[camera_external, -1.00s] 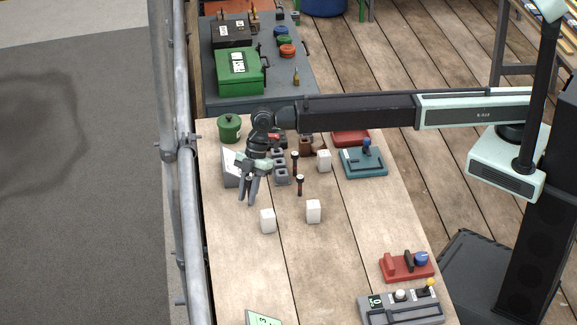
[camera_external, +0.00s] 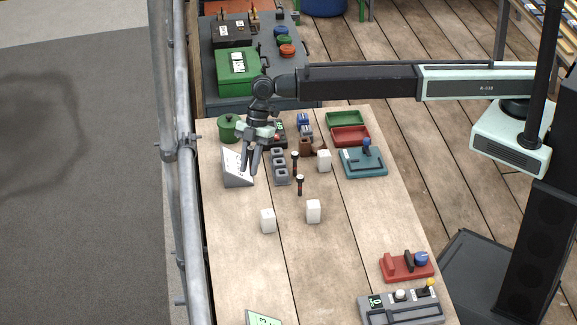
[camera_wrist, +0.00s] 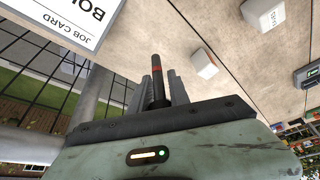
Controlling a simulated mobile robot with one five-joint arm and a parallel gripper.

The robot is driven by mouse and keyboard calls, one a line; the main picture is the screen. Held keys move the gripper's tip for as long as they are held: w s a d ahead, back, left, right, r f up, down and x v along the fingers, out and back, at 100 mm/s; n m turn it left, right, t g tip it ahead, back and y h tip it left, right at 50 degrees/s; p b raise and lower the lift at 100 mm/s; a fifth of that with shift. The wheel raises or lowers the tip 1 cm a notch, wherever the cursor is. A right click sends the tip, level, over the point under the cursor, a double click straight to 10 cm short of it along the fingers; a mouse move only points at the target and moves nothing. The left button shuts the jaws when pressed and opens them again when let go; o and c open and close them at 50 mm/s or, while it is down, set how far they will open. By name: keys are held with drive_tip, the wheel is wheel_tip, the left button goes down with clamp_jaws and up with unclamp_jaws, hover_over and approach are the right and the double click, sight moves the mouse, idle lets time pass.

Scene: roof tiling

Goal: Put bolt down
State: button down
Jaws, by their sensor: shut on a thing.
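My gripper (camera_external: 250,168) is above the left part of the wooden table, beside the slanted white job card (camera_external: 238,168). In the wrist view my gripper (camera_wrist: 166,78) is shut on a dark bolt (camera_wrist: 157,85) with a red band, which stands up between the fingers. In the external view the held bolt cannot be made out. The job card (camera_wrist: 75,15) fills the wrist view's upper left corner.
Two white blocks (camera_external: 313,211) (camera_external: 267,220) stand nearer the front, and a third (camera_external: 324,160) farther back. A green pot (camera_external: 229,128), a red tray (camera_external: 350,136) and a teal fixture (camera_external: 363,161) are around. The table's front middle is clear. A metal rail (camera_external: 184,220) runs along the left.

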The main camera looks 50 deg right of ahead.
drive_tip(key=w+d+n+g+h, duration=0.1)
drive_tip(key=d+n+g+h, duration=0.2)
drive_tip(key=d+n, duration=1.45)
drive_tip(key=d+f+m+b, duration=0.2)
drive_tip(key=f+b, duration=0.1)
drive_tip(key=d+f+m+b, duration=0.2)
drive_tip(key=f+b, duration=0.1)
drive_tip(key=b, duration=0.1)
drive_tip(key=d+f+m+b, duration=0.2)
drive_tip(key=f+b, duration=0.1)
drive_tip(key=f, duration=0.1)
drive_tip(key=shift+w+d+f, duration=0.1)
drive_tip(key=shift+w+d, duration=0.15)
drive_tip(key=shift+r, duration=0.25)
drive_tip(key=shift+f, duration=0.25)
drive_tip(key=c, duration=1.5)
unclamp_jaws()
drive_tip(key=shift+r, duration=0.1)
drive_tip(key=shift+r, duration=0.1)
